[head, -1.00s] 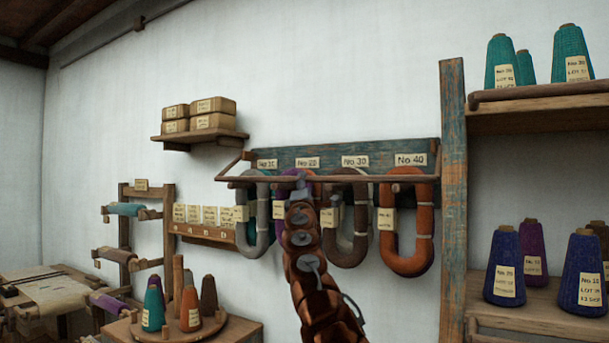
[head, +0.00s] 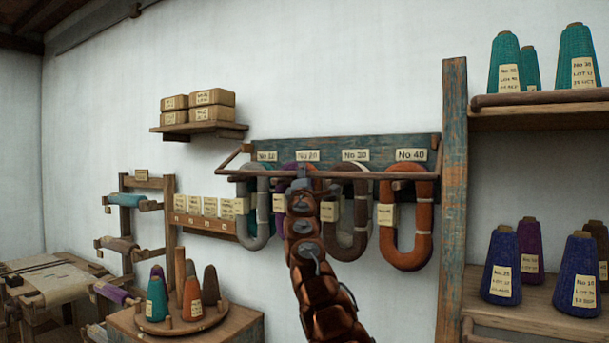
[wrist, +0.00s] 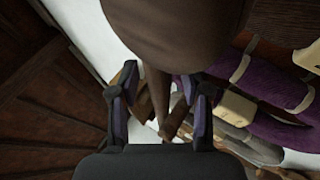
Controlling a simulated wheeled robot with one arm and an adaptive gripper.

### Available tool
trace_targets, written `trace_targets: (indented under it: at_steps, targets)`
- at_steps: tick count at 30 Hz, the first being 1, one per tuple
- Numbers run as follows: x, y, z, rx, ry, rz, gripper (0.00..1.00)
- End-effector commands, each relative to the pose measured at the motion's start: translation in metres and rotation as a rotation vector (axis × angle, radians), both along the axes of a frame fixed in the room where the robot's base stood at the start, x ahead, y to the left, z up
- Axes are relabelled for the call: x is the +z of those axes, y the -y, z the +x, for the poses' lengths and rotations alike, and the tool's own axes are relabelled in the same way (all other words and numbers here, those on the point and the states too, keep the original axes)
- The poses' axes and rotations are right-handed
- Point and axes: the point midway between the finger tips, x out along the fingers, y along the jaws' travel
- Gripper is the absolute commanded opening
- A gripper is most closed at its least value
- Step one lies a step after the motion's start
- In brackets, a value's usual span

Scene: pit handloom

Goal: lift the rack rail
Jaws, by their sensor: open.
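The rack rail (head: 375,175) is a thin brown wooden bar across the front of the blue-green wall rack (head: 385,145).
A blue-worn post (head: 453,200) and shelves with yarn cones (head: 501,265) stand close on the right. A small shelf with wrapped packets (head: 212,97) is at upper left. Below left are a round stand of cones (head: 190,320) and a bobbin rack (head: 171,240).

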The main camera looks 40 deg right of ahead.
Motion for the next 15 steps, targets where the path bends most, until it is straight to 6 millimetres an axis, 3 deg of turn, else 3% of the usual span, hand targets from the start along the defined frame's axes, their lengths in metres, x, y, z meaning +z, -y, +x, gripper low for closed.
trace_targets:
  at_steps: [1,15]
  targets:
    - [0.0,-0.0001,-0.0001,0.0,0.0,0.0,0.46]
    - [0.0,-0.0001,-0.0001,0.0,0.0,0.0,0.0]
